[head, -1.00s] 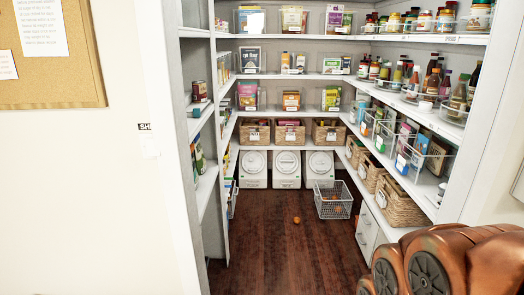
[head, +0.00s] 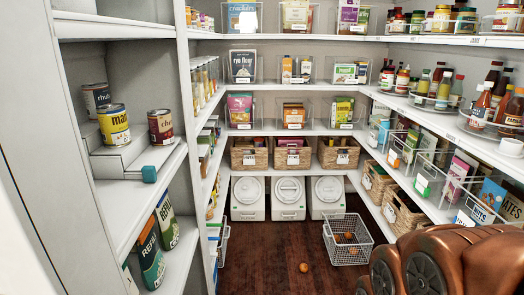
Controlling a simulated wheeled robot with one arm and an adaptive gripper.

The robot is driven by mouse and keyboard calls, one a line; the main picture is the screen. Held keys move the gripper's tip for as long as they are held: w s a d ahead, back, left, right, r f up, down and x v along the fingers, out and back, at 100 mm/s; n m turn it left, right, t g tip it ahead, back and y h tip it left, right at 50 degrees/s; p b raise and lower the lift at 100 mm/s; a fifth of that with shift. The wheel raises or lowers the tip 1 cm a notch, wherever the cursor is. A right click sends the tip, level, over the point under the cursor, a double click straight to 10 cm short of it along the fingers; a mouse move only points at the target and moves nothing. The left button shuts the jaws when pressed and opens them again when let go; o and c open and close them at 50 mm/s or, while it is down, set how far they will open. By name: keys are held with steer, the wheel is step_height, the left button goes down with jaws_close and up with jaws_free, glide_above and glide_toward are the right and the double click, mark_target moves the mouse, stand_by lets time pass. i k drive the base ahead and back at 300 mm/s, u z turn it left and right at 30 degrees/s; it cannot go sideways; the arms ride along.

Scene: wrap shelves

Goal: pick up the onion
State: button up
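A small round orange-brown onion (head: 303,267) lies on the dark wood floor of the pantry, to the left of a white wire basket. The wire basket (head: 368,256) stands on the floor and has similar round orange-brown things (head: 349,236) in it, too small to tell for sure. Copper-coloured links of my arm fill the lower right corner. My gripper is not in this view, so I cannot see its fingers or what they hold.
White lidded bins (head: 289,212) stand in a row at the back under the lowest shelf. Shelves (head: 130,192) with cans and cartons rise close on the left. Shelves with bottles and wicker baskets (head: 403,214) line the right. The floor (head: 262,262) between is clear around the onion.

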mark_target(303, 267)
steer(key=i, duration=2.75)
steer(key=u, duration=0.05)
